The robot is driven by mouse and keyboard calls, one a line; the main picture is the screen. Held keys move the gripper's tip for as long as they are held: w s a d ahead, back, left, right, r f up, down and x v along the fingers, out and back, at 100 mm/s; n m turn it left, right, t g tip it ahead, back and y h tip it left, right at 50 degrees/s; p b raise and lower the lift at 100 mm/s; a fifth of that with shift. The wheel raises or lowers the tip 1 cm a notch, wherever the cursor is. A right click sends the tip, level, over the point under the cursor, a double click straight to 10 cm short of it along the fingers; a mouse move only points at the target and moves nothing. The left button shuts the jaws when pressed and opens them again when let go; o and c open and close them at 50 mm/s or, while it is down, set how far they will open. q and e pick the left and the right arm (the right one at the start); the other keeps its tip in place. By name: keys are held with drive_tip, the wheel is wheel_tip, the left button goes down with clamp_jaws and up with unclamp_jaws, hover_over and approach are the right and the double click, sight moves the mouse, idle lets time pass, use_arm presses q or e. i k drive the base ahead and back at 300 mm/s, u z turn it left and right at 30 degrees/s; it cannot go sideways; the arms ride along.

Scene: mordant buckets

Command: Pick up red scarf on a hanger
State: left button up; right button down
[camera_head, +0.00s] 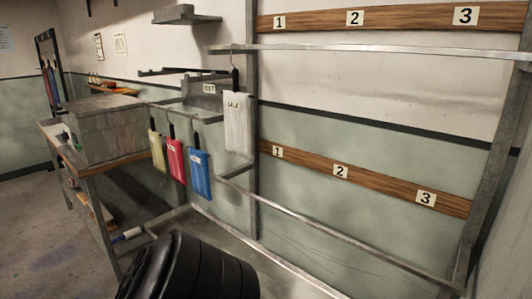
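A red scarf on a hanger (175,161) hangs from a grey metal rail at the middle left. A yellow scarf (156,148) hangs to its left and a blue scarf (199,174) to its right. The three hang close together, with dark hanger parts above them. A white scarf (237,124) with a small label hangs higher, further right, by the rack post. Neither of my grippers is in view.
A workbench (99,171) with a large grey box (107,127) stands left of the scarves. An empty rack with an upper rail (380,50) and a lower rail (330,236) fills the right, beside numbered boards (308,163). Open floor (40,240) lies at lower left.

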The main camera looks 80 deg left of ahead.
sight(175, 150)
drive_tip(key=z, duration=2)
drive_tip(key=k, duration=0.95)
